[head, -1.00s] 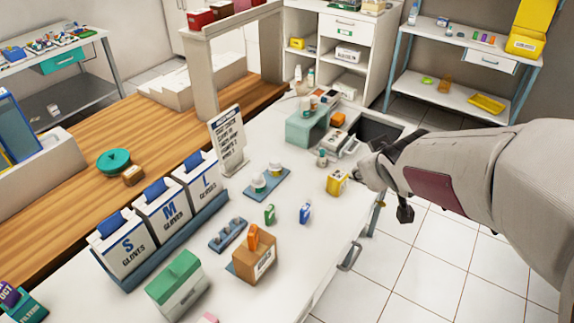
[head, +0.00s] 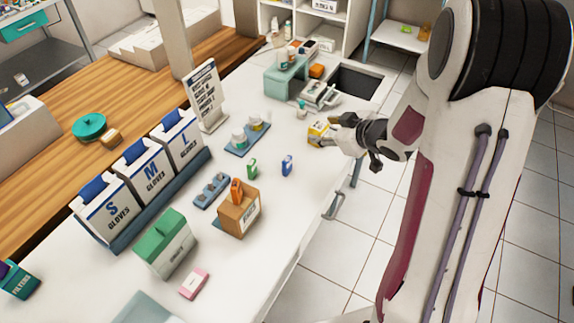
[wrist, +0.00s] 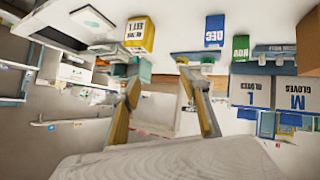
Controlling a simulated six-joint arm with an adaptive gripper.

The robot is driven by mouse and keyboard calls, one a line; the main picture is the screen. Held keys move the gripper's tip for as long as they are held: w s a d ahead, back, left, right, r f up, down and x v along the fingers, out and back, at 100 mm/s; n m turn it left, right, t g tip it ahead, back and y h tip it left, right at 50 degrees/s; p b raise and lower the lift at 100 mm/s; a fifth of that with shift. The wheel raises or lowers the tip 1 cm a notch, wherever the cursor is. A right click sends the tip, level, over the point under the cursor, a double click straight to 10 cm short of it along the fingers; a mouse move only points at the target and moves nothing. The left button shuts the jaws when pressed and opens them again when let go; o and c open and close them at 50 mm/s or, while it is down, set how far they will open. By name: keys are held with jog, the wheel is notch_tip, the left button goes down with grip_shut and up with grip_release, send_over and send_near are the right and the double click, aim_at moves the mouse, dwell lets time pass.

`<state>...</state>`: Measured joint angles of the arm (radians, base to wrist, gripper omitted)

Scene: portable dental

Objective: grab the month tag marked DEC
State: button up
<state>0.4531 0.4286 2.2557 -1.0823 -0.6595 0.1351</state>
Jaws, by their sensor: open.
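The DEC month tag (wrist: 214,32) is a small blue block with white letters, appearing upside down at the top of the wrist view. In the head view the blue tag (head: 287,166) stands on the white counter. A green tag (head: 252,168) stands to its left; in the wrist view the green tag (wrist: 240,48) reads NOV. My gripper (wrist: 158,78) is open with nothing between its fingers. In the head view my gripper (head: 330,132) is at the yellow box, beyond and right of the DEC tag and apart from it.
The yellow box (head: 317,131) is close to my fingers; whether they touch is unclear. A brown box (head: 238,215), a green-lidded box (head: 166,243) and glove boxes (head: 147,165) stand left and nearer. White cups on a blue tray (head: 247,139) are left. Counter around the tags is clear.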

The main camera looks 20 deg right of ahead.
aim_at(290, 162)
jog(key=s+a+f+y, duration=0.1)
jog(key=f, duration=0.1)
jog(key=s+a+f+y, duration=0.1)
jog(key=a+f+y, duration=0.1)
jog(key=f, duration=0.1)
jog(key=s+a+f+n+y, duration=0.1)
jog(key=f+y, duration=0.1)
jog(key=shift+a+f, duration=0.2)
jog(key=shift+f, duration=0.1)
jog(key=shift+s+a+f+y, duration=0.3)
jog(key=shift+s+a+y, duration=0.1)
jog(key=shift+s+y, duration=0.15)
jog(key=shift+w, duration=0.1)
jog(key=shift+x, duration=1.25)
jog(key=shift+a, duration=0.1)
jog(key=shift+g, duration=0.3)
jog(key=shift+x, duration=2.6)
jog(key=c, duration=1.1)
